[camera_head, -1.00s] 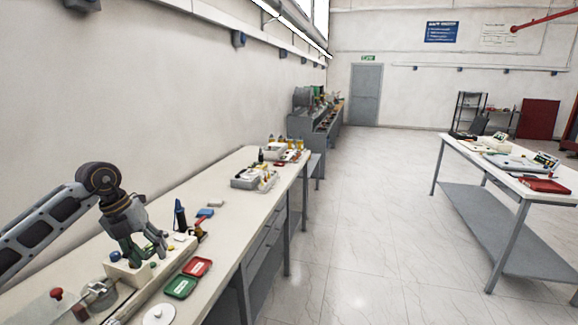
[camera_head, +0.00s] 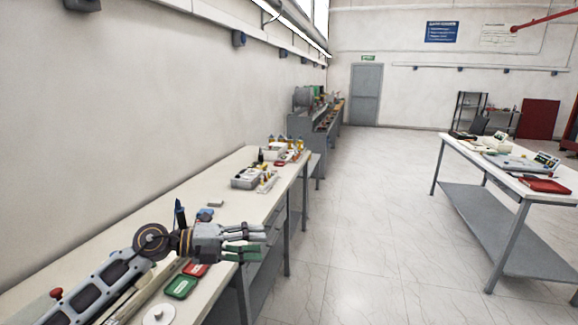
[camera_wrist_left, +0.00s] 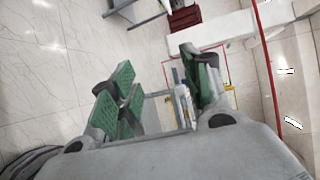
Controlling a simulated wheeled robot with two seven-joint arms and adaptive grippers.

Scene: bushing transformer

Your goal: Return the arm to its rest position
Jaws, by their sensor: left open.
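My left arm comes in from the lower left of the head view, low along the workbench (camera_head: 222,203). My left gripper (camera_head: 253,242) points to the right, out past the bench's front edge and over the aisle. Its fingers are apart with nothing between them. In the left wrist view the green-padded fingers of the left gripper (camera_wrist_left: 160,95) stand wide apart, with floor and distant furniture beyond. My right gripper does not show.
A green tray (camera_head: 181,287) and a red tray (camera_head: 195,269) lie on the bench below the arm. A grey box (camera_head: 246,181) with small parts stands farther along. A second table (camera_head: 510,180) stands at the right. The floor between (camera_head: 345,230) is clear.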

